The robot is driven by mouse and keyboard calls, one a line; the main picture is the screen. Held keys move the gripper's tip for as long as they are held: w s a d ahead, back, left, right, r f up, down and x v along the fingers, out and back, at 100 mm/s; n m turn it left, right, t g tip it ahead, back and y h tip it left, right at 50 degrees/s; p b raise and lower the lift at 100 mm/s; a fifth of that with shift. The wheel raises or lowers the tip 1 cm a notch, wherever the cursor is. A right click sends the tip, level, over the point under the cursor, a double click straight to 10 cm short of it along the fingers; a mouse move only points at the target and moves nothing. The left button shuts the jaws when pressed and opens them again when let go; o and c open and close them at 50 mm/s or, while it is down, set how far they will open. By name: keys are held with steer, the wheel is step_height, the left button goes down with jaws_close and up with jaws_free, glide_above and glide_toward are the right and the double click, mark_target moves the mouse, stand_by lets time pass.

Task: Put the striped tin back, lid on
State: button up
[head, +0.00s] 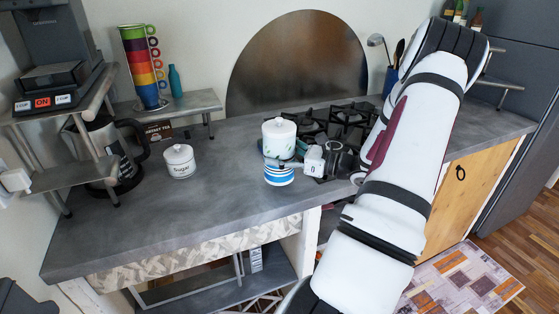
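A blue-and-white striped tin (279,178) is upright near the middle of the counter, toward its front edge. Directly behind it in the picture is a white canister (280,136) with a green leaf pattern and a knobbed lid on. My gripper (276,162) reaches in from the right, its fingers across the top of the striped tin and the bottom of the canister. The fingers are small here, and I cannot tell whether they are closed on the tin. The tin's top is hidden by them, so its lid cannot be made out.
A white sugar pot (180,161) with its lid stands to the left on the grey counter (218,191). A kettle (112,150) and a metal shelf with stacked colored mugs (144,65) are at the left. A black hob (340,118) lies behind my gripper.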

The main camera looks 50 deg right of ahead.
steer(key=shift+f, duration=1.25)
steer(key=shift+f, duration=0.1)
steer(key=o, duration=1.3)
steer(key=shift+o, duration=0.2)
steer(key=shift+s, duration=0.1)
steer(key=v, duration=1.2)
